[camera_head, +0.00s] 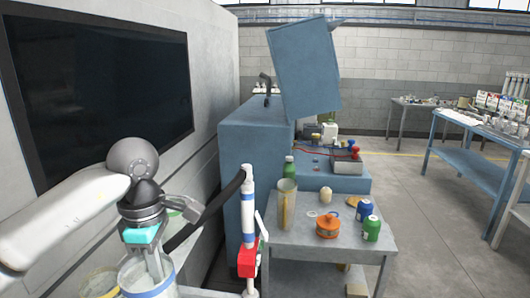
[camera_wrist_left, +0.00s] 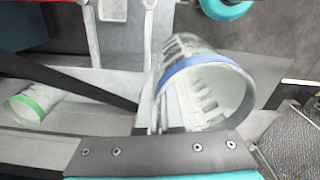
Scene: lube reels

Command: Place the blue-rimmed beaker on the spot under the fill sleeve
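The blue-rimmed beaker (camera_head: 150,287) is clear, with a blue band at its rim, at the bottom left of the head view. My left gripper (camera_head: 156,268) reaches down into its mouth, with its fingers at the rim. In the left wrist view the beaker (camera_wrist_left: 205,88) hangs at the fingers (camera_wrist_left: 165,108), which appear closed on its wall; it looks tilted there. A white upright tube with blue bands (camera_head: 248,212) and a red fitting (camera_head: 247,258) stands right of the gripper; it may be the fill sleeve. The spot under it is out of view. My right gripper is not in view.
A green-rimmed beaker (camera_wrist_left: 32,103) is at the left in the wrist view. A yellowish-rimmed container (camera_head: 100,284) is beside the held beaker. A grey table (camera_head: 345,248) carries bottles, cans and an orange pot (camera_head: 327,227). A dark arm (camera_head: 217,201) meets the tube.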

